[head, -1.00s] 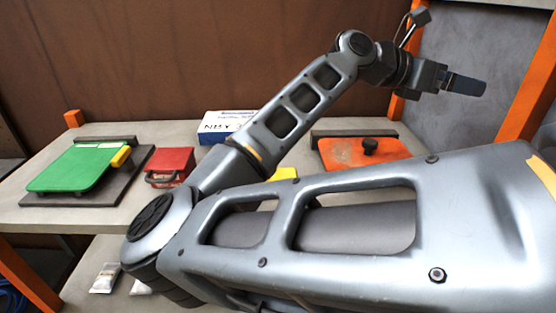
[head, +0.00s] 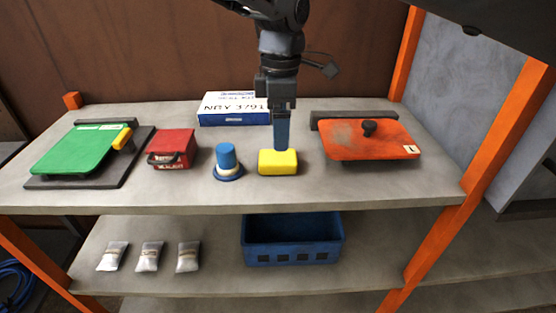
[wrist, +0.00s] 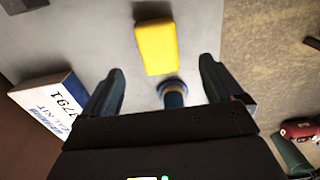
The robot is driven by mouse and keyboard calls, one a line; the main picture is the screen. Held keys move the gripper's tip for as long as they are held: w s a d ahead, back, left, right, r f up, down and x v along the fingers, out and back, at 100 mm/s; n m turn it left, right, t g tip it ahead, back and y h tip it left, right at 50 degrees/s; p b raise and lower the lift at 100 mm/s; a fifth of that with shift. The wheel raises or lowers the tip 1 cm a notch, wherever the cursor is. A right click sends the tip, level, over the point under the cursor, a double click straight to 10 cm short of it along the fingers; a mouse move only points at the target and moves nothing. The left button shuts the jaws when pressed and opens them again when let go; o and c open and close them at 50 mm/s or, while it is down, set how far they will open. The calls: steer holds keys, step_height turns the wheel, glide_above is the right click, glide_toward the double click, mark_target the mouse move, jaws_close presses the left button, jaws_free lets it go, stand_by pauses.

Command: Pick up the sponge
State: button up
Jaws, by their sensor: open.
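The sponge is a yellow block (head: 278,162) lying on the upper shelf near its front edge, between the blue-capped object and the orange panel. My gripper (head: 281,146) points down and appears just behind or above the sponge in the head view. In the wrist view the sponge (wrist: 156,47) lies ahead of the two spread fingers, near the middle of the gap (wrist: 165,85) and beyond the fingertips. My gripper is open and empty. The exact height of the fingertips over the shelf is hard to tell.
A blue-and-white object (head: 227,163) stands close left of the sponge. A red box (head: 172,148), a green panel (head: 80,150), an orange panel (head: 362,142) and a white-and-blue box (head: 233,110) share the shelf (head: 330,188). A blue crate (head: 292,257) and several packets sit below.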

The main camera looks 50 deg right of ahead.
mark_target(278, 155)
steer(key=shift+w+f+p, duration=0.15)
steer(key=shift+f+p, duration=0.3)
steer(key=shift+f, duration=1.3)
steer(key=shift+w+f+p, duration=0.1)
steer(key=shift+f+p, duration=0.3)
steer(key=shift+f, duration=1.35)
steer(key=c, duration=1.1)
steer(key=shift+r, duration=0.1)
steer(key=shift+c, duration=0.2)
steer(key=shift+r, duration=0.5)
step_height(278, 155, up, 3)
steer(key=shift+f+b, duration=0.2)
steer(key=shift+b, duration=0.45)
steer(key=s+d+r+b, duration=0.2)
steer(key=s+d+r, duration=0.5)
steer(key=d, duration=0.2)
steer(key=shift+r+b, duration=0.15)
steer(key=shift+b, duration=0.15)
steer(key=shift+s, duration=0.1)
